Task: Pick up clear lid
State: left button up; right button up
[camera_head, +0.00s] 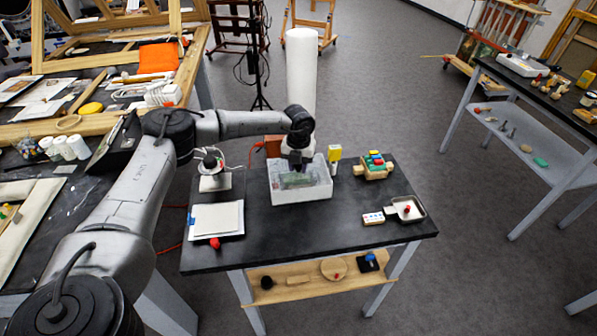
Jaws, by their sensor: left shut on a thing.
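A white box (302,196) stands on the black-topped table, with a clear lid (315,172) over its top and greenish contents showing through. My left arm reaches in from the left, and my left gripper (297,165) points down at the back middle of the box. It is shut on the clear lid, though the fingertips are small and partly hidden by the wrist. I cannot tell whether the lid is raised off the rim. My right gripper is not in view.
A yellow-topped bottle (334,155) stands close right of the box. A wooden rack of coloured blocks (374,165) and a small metal tray (408,209) are further right. A white pad (217,219) lies at the left. The table's front middle is clear.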

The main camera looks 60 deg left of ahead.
pick_arm(q)
jog(key=shift+c, duration=1.4)
jog(key=shift+r, duration=0.15)
